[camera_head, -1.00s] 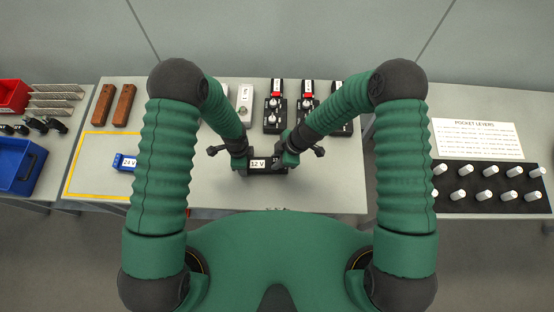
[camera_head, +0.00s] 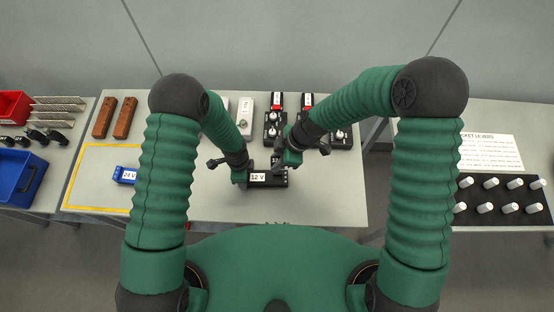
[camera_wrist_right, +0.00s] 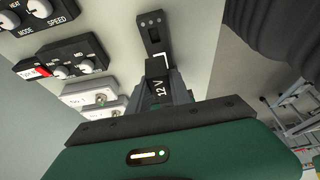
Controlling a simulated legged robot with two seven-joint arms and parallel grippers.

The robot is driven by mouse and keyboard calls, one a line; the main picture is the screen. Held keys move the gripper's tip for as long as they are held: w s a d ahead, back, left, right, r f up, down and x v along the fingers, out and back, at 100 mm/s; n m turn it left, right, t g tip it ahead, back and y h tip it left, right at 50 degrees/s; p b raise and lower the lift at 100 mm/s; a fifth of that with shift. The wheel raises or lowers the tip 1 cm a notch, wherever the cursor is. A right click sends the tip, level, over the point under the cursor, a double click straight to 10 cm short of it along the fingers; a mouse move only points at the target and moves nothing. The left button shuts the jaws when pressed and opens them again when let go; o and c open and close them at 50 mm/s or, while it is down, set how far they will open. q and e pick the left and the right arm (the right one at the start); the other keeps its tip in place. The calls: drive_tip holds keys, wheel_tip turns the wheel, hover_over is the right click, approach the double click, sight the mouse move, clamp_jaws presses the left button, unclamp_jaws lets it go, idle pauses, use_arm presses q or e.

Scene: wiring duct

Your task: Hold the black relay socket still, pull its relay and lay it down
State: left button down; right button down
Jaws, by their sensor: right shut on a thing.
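The black relay socket (camera_head: 268,183) lies on the table in front of me with a white 12 V label. My left gripper (camera_head: 242,176) is at its left end; its fingers are too hidden to tell whether they are shut. My right gripper (camera_head: 279,160) is above the socket's right part, shut on a dark piece that looks like the relay (camera_head: 276,161), which is mostly hidden.
Black knob units (camera_head: 272,130) and grey-white units (camera_head: 246,118) stand behind. Two brown blocks (camera_head: 125,117) lie back left. A red bin and a blue bin (camera_head: 18,180) stand far left.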

sight(273, 160)
drive_tip(key=shift+r, duration=1.75)
use_arm(q)
drive_tip(key=shift+a, duration=0.1)
drive_tip(key=shift+d, duration=0.25)
use_arm(e)
drive_tip(key=s+d+f, duration=0.3)
drive_tip(key=d, duration=0.5)
drive_tip(key=s+d+f, duration=0.3)
drive_tip(key=d, duration=0.5)
use_arm(q)
drive_tip(key=shift+a, duration=0.25)
use_arm(e)
drive_tip(key=f, duration=1)
drive_tip(key=shift+s+a, duration=0.3)
drive_tip(key=shift+s, duration=0.05)
use_arm(q)
drive_tip(key=shift+d, duration=0.25)
use_arm(e)
drive_tip(key=shift+d+f, duration=0.15)
drive_tip(key=shift+d, duration=0.1)
drive_tip(key=c, duration=1.6)
unclamp_jaws()
drive_tip(key=o, duration=0.4)
use_arm(q)
drive_tip(key=shift+a, duration=0.15)
use_arm(e)
drive_tip(key=shift+o, duration=0.2)
drive_tip(key=shift+a, duration=0.15)
